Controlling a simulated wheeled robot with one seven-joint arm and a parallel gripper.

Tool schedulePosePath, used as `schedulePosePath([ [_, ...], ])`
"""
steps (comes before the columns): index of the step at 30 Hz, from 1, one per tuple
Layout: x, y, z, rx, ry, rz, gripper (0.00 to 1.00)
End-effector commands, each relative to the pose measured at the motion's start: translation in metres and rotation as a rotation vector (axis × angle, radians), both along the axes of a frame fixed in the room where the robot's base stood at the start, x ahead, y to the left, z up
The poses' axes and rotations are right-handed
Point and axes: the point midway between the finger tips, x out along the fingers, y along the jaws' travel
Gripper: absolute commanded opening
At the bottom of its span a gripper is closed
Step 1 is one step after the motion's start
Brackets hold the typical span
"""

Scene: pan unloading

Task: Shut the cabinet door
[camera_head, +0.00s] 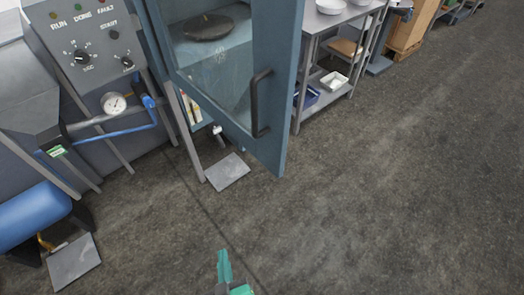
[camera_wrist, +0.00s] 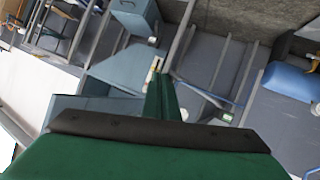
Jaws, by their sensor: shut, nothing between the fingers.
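The blue-grey cabinet door (camera_head: 273,95) stands open in the head view, swung out toward me, with a dark bar handle (camera_head: 259,105) on its face. Behind it, the cabinet interior (camera_head: 222,70) shows a dark round pan (camera_head: 208,27) on top of a pale block. My gripper (camera_head: 225,268) is green and shows at the bottom of the head view, below and apart from the door. In the wrist view my gripper (camera_wrist: 162,82) has its fingers together with nothing between them. A blue-grey box shape shows beyond it there, and I cannot tell which part of the cabinet it is.
A control panel (camera_head: 84,40) with a gauge and blue pipe stands left of the cabinet. A blue tank (camera_head: 32,215) lies at the lower left. A metal shelf table (camera_head: 325,95) with white bowls stands behind the door. The floor (camera_head: 400,200) at right is clear.

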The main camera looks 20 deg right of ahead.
Motion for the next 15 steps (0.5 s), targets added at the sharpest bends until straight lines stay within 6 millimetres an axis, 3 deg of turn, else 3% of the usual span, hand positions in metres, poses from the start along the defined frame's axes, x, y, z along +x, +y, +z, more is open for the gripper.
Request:
schedulePosePath([
  [3,0.040,-0.006,0.009,-0.066,-0.005,-0.072,0.00],
  [8,0.082,-0.020,0.036,-0.143,-0.033,-0.216,0.00],
  [15,0.124,-0.042,0.108,-0.199,-0.151,-0.505,0.00],
])
